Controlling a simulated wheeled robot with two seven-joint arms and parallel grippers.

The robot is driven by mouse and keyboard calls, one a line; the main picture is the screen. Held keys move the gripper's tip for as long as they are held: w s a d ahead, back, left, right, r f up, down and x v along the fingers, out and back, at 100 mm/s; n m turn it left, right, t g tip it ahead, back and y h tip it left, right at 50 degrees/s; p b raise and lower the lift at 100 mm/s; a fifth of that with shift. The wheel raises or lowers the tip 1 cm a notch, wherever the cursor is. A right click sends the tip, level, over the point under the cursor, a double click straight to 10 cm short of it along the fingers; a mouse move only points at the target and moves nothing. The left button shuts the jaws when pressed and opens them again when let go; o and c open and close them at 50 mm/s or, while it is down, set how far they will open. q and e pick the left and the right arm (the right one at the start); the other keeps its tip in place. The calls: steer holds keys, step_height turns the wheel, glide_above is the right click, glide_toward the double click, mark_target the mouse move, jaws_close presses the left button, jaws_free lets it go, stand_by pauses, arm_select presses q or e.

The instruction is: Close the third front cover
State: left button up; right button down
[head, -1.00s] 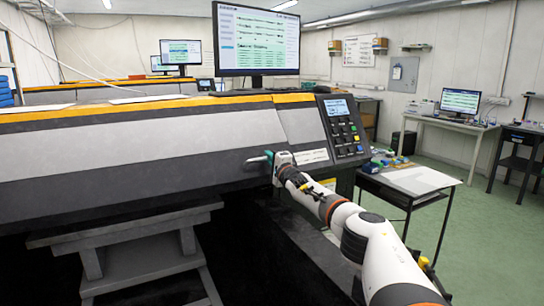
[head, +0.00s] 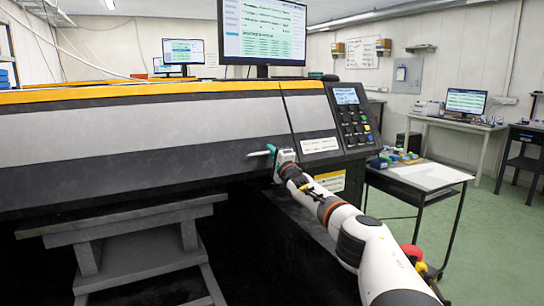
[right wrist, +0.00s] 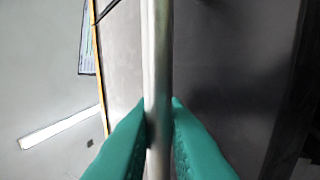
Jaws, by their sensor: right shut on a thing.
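The front cover (head: 130,145) is the long panel of the printer, with a light grey band and dark edges, on the left of the head view. My right gripper (head: 273,151) is at its lower right corner. In the right wrist view, the teal fingers (right wrist: 158,130) are shut on a metal handle bar (right wrist: 158,60), one finger on each side. The head view shows only a short end of the handle (head: 257,153). I cannot tell how far the cover is open. My left gripper is out of view.
A grey step stool (head: 135,255) stands below the cover. A control panel (head: 354,115) is right of it, and a monitor (head: 262,32) stands above. A small table (head: 425,176) with papers stands to the right of the printer. Green floor is open further right.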

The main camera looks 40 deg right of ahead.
stand_by(0.3)
steer(key=c, duration=1.5)
jaws_free()
